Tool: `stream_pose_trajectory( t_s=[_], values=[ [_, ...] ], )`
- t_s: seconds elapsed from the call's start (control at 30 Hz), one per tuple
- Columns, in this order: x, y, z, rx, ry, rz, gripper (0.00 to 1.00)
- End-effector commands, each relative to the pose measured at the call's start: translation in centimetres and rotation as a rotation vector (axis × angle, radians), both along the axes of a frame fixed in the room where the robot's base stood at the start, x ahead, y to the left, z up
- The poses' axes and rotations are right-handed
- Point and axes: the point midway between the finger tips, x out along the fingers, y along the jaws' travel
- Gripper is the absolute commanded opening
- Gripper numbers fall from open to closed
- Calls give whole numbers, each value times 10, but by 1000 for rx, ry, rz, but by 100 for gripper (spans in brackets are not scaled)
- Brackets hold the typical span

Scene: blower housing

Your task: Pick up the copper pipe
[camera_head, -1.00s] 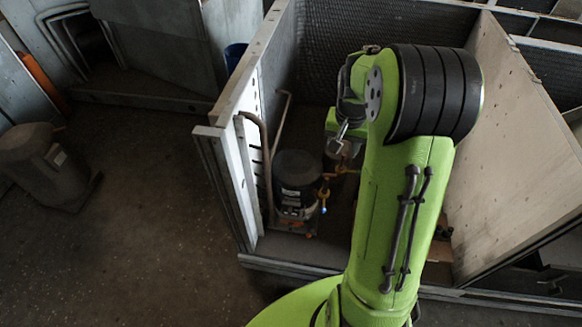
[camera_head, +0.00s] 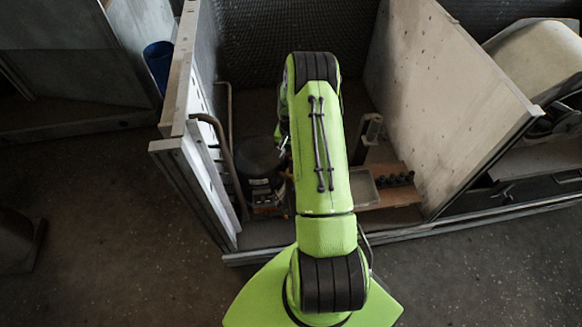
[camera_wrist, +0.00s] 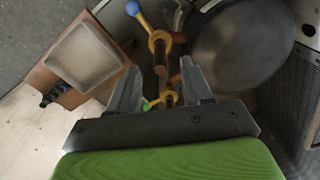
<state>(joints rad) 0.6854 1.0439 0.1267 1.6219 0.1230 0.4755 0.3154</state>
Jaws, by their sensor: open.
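A short copper-coloured pipe (camera_wrist: 160,58) with yellow brass fittings shows in the wrist view, beyond and between the fingers of my gripper (camera_wrist: 160,70). My gripper is open, with one finger on each side of the line to the pipe. I cannot tell how far the pipe is from the fingertips. A brass valve with a blue-tipped lever (camera_wrist: 138,14) sits at its upper end, and another fitting shows low between the fingers. The pipe runs beside a round black tank (camera_wrist: 240,45). In the head view my arm hides the pipe and most of my gripper.
The black tank (camera_head: 257,158) stands inside a bay between a left metal wall (camera_head: 190,90) and a right pale panel (camera_head: 445,110). A bent brownish pipe (camera_head: 226,158) runs along the left wall. A tray (camera_head: 362,188) lies on a wooden board to the right.

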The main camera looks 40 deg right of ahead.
Motion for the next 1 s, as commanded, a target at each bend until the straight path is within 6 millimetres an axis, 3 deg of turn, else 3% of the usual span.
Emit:
stream_pose_trajectory(
  t_s=[0.1,0.2,0.47,0.77,1.0],
  values=[
    [1,-3,-28,1,2,0,49],
    [1,-3,-41,0,1,0,49],
    [1,-3,-43,-1,1,1,48],
    [1,-3,-42,-1,1,1,2],
    [1,-3,-42,0,0,1,0]
  ],
)
